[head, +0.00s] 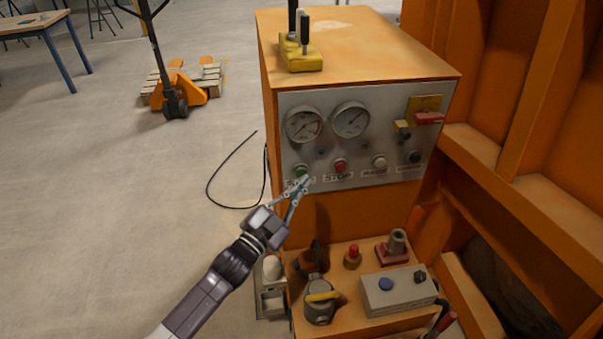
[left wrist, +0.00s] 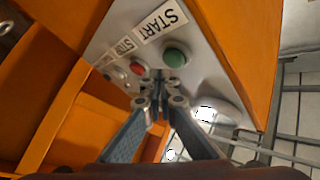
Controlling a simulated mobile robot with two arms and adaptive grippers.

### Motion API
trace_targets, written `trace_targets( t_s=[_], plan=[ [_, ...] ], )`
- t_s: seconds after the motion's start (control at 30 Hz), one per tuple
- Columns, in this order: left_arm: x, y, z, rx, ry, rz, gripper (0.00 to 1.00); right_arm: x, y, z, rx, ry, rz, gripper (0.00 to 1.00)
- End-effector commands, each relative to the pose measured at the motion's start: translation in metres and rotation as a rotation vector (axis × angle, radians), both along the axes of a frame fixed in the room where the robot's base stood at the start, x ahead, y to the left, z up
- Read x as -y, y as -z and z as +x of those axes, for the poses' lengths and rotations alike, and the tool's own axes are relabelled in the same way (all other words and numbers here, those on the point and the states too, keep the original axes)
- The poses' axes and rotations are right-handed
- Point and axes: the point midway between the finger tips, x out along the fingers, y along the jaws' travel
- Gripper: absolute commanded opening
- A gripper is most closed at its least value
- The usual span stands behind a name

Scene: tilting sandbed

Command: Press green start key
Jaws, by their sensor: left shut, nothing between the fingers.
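The green start key (head: 301,170) is a round button at the lower left of the grey control panel (head: 325,160). In the left wrist view the green key (left wrist: 175,57) sits beside the START label (left wrist: 160,20). My left gripper (head: 305,183) is shut and empty, with its tips just below and in front of the key. In the left wrist view the shut fingertips (left wrist: 160,90) appear close to the key's lower edge; I cannot tell whether they touch it. My right gripper is not in view.
The red stop button (head: 341,165) and further buttons line the panel to the right. Two gauges (head: 350,120) sit above. Below is an orange shelf with a grey switch box (head: 398,290) and valves. Open floor lies left, with an orange pallet jack (head: 190,92).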

Motion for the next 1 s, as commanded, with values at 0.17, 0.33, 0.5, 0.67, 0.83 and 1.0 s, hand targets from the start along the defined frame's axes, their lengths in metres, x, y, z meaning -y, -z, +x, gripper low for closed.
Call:
trace_targets(
  t_s=[0.17, 0.33, 0.5, 0.67, 0.83, 1.0],
  plan=[
    [0.0001, 0.0, -0.0001, 0.0, 0.0, 0.0, 0.0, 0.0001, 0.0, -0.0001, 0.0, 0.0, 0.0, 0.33],
    [0.0002, 0.0, -0.0001, 0.0, 0.0, 0.0, 0.0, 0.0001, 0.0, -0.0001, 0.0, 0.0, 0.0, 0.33],
    [0.0001, 0.0001, 0.0002, 0.0, 0.0, 0.0, 0.0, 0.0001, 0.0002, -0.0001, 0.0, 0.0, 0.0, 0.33],
    [-0.0007, 0.0003, 0.004, 0.0, 0.0, 0.0, 0.0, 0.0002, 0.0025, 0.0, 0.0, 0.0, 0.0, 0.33],
    [-0.0016, 0.0001, 0.0085, 0.0, 0.0, 0.0, 0.0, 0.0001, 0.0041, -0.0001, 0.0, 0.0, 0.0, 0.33],
    [-0.0016, -0.0002, 0.0082, 0.0, 0.0, 0.0, 0.0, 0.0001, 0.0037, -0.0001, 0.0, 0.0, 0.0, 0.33]
  ],
)
